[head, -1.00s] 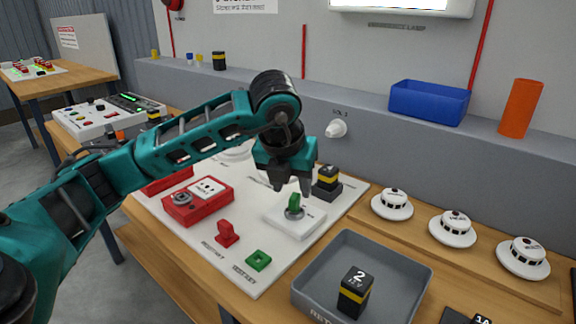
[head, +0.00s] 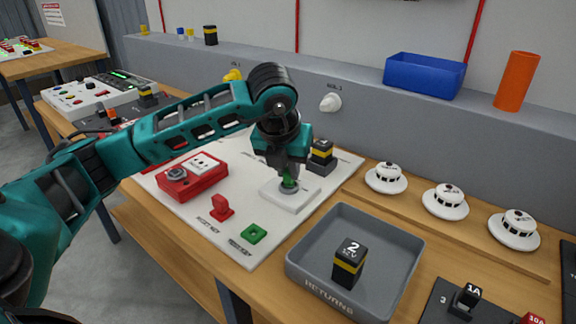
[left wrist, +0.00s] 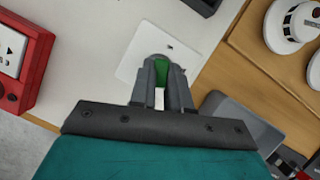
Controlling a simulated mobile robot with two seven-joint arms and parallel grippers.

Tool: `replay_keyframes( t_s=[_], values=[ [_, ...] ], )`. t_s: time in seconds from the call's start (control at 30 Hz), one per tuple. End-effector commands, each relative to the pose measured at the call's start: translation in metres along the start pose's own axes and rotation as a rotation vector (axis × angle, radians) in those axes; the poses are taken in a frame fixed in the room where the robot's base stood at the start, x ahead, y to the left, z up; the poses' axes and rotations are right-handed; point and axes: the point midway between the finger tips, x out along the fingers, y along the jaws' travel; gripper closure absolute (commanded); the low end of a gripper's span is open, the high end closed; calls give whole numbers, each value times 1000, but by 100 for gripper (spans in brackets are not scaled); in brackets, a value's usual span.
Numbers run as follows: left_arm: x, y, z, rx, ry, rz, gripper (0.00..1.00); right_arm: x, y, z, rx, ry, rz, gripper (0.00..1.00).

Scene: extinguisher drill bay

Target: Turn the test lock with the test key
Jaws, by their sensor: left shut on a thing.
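The green test key (head: 288,182) stands upright in the test lock, a white square plate (head: 290,200) with a grey round barrel, on the white board. My left gripper (head: 289,178) is over the lock, pointing down, shut on the key's green head. In the left wrist view the key (left wrist: 162,72) shows green between the two grey fingers, with the lock plate (left wrist: 134,62) behind them. The key's lower part and most of the barrel are hidden by the fingers. My right gripper is not in view.
A red box (head: 192,178), a red key (head: 221,208) and a green square ring (head: 254,234) are on the board. A black-and-yellow block (head: 321,153) stands close behind the lock. A grey tray (head: 385,301) with a block lies front right; white detectors (head: 445,201) line the right.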

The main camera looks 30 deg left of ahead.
Motion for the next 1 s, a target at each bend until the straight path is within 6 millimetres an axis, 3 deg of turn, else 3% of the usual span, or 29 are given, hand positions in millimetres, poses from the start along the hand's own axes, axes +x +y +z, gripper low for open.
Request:
replay_keyframes(
  t_s=[0.13,0.33,0.6,0.87,1.0],
  values=[
    [0,0,0,0,0,0,100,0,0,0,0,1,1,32],
    [0,0,0,-12,0,5,100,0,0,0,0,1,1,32],
    [0,-2,1,-184,-1,76,100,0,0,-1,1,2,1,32],
    [0,-2,0,-202,0,83,100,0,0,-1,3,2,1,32],
    [-1,-3,1,-309,0,127,100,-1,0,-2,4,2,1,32]
  ],
)
